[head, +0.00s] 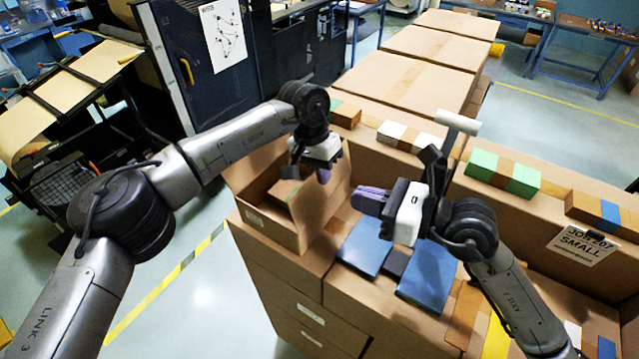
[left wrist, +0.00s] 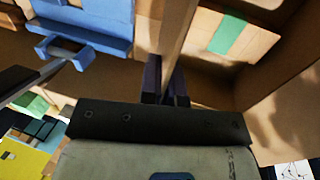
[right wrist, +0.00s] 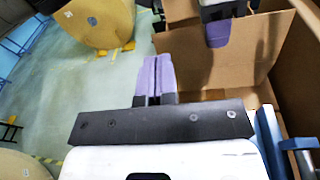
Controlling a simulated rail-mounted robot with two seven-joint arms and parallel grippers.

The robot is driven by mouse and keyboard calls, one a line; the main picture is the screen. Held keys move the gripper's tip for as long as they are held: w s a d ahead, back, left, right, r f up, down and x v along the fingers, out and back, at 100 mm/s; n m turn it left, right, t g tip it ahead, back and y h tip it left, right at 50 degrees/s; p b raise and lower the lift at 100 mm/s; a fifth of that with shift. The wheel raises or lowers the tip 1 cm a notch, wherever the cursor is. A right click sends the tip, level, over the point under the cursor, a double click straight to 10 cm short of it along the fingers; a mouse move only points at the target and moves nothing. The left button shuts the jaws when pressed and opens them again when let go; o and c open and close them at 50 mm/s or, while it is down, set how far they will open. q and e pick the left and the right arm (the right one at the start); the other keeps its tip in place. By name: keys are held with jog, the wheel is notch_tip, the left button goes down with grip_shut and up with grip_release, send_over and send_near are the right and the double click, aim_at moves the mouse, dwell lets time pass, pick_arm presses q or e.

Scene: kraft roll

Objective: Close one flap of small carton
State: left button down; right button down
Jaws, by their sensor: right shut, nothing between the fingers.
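The small open carton (head: 270,228) stands on a cardboard surface left of centre in the head view. A tall brown flap (head: 338,190) stands up at its right side; it also shows in the right wrist view (right wrist: 265,42). My left gripper (head: 323,175) is at this flap. In the left wrist view its dark fingers (left wrist: 166,85) stand on either side of a thin cardboard edge (left wrist: 180,38); whether they clamp it is unclear. My right gripper (head: 370,200) is shut and empty, right of the flap and apart from it. Its purple fingertips meet in the right wrist view (right wrist: 156,78).
Blue pieces (head: 430,275) lie on the surface right of the carton. Larger cartons (head: 420,85) line the back. Floor is open at the left.

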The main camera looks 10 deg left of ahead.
jog(key=d+f+t+h, duration=0.1)
jog(key=d+f, duration=0.1)
jog(key=d, duration=0.1)
send_near(309, 183)
jog(key=shift+h, duration=0.3)
jog(key=x, duration=0.7)
jog(key=shift+a+r, duration=0.2)
jog(key=shift+a, duration=0.1)
jog(key=shift+w, duration=0.1)
pick_arm(q)
jog(key=shift+d, duration=0.1)
pick_arm(e)
jog(key=shift+w+a+h, duration=0.3)
jog(key=shift+a+h, duration=0.1)
jog(key=shift+a, duration=0.2)
pick_arm(q)
jog(key=shift+s+d, duration=0.1)
jog(key=shift+d, duration=0.05)
pick_arm(e)
jog(key=shift+f, duration=0.15)
pick_arm(q)
jog(key=c, duration=1.4)
grip_release()
jog(key=shift+o, duration=0.4)
